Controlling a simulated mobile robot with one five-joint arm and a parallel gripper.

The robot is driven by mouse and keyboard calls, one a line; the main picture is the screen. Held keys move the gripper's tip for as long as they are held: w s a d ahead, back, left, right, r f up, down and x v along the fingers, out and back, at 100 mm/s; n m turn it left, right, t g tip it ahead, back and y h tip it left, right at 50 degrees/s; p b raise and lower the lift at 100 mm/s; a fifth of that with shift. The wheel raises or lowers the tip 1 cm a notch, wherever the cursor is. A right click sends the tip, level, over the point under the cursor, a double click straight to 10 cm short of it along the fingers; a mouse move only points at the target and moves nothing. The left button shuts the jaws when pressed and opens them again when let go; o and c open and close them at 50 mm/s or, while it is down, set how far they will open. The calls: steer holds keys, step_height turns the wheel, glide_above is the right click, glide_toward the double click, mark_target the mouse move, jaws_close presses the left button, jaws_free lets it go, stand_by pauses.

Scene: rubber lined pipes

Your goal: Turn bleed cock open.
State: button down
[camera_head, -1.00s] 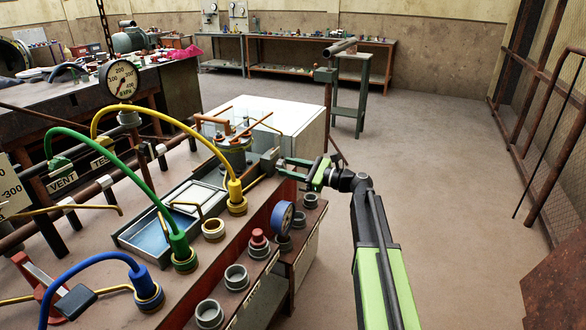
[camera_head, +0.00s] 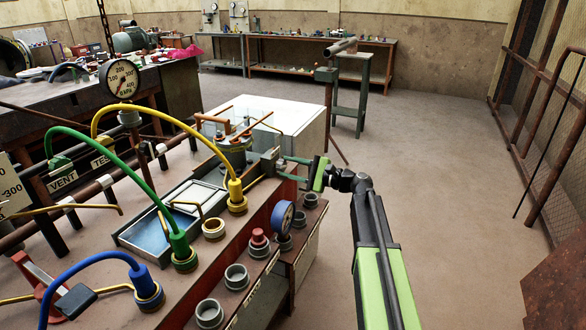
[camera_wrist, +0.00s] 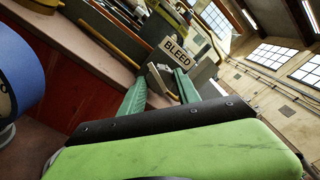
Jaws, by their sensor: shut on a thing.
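The bleed cock (camera_head: 268,161) is a small grey fitting at the right end of the bench, beside the base of the yellow hose. In the wrist view, a grey lever (camera_wrist: 158,78) shows between the green fingers, below a tilted sign reading BLEED (camera_wrist: 178,49). My gripper (camera_head: 284,167) reaches in from the right, with its fingers on either side of the lever; it also shows in the wrist view (camera_wrist: 160,80). It is shut on the lever. The contact faces are hard to see, and the cock's inner parts are hidden.
A yellow hose (camera_head: 190,119), green hose (camera_head: 120,157) and blue hose (camera_head: 78,275) plug into the bench top. A blue-rimmed gauge (camera_head: 283,218) sits just below my gripper, and large in the wrist view (camera_wrist: 18,75).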

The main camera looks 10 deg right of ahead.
steer(key=shift+a, duration=0.2)
steer(key=c, duration=0.9)
jaws_free()
